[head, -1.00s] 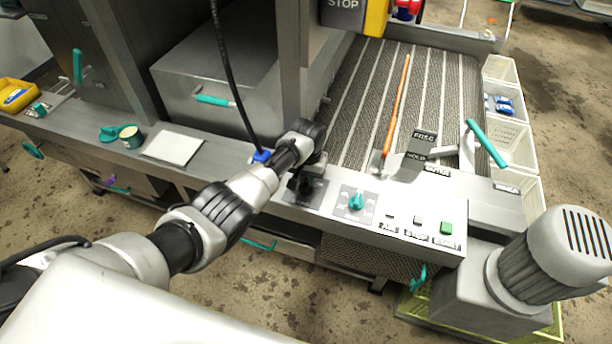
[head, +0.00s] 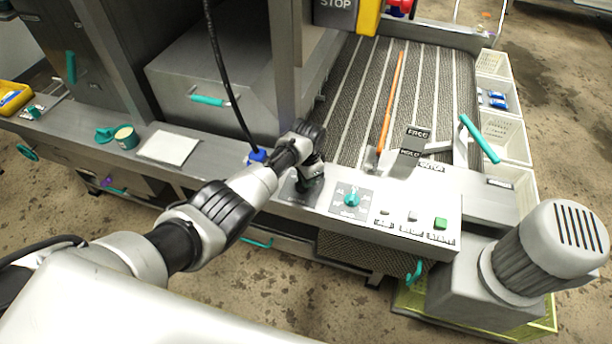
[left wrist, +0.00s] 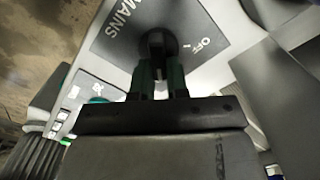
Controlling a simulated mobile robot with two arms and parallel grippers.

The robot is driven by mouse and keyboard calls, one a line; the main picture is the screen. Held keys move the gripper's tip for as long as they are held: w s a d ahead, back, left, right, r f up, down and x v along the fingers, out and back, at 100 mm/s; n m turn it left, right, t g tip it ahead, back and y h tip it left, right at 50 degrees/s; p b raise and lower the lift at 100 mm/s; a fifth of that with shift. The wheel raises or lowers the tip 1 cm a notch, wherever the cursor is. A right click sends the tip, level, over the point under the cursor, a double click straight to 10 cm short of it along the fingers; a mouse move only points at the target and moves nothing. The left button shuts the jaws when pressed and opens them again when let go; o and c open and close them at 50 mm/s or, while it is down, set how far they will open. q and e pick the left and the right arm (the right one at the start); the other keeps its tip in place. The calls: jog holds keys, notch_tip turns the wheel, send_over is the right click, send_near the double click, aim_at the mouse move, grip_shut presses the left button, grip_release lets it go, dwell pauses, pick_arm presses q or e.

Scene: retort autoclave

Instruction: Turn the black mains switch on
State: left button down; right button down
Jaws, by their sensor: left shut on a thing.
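The black mains switch (left wrist: 156,42) is a round knob on a dark plate lettered MAINS and OFF (left wrist: 200,45) in the left wrist view. My left gripper (left wrist: 158,72) is shut on the switch, with one finger on each side of its grip. In the head view my left gripper (head: 311,177) reaches down onto the dark switch plate (head: 296,194) and mostly hides the knob. The fingers cover part of the plate, and I cannot tell which mark the switch points at. My right gripper is not in view.
Right of the switch, the panel carries a teal rotary knob (head: 351,199) and several buttons, including a green one (head: 440,223). A hanging black cable (head: 226,80) and a blue item (head: 257,156) are close to my left wrist. A ribbed conveyor (head: 440,95) lies behind.

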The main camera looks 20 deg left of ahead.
pick_arm(q)
jog(key=shift+d+m, duration=0.1)
jog(key=shift+m, duration=0.3)
jog(key=c, duration=1.1)
grip_release()
jog(key=shift+r, duration=0.4)
notch_tip(320, 180, up, 10)
jog(key=shift+p, duration=0.3)
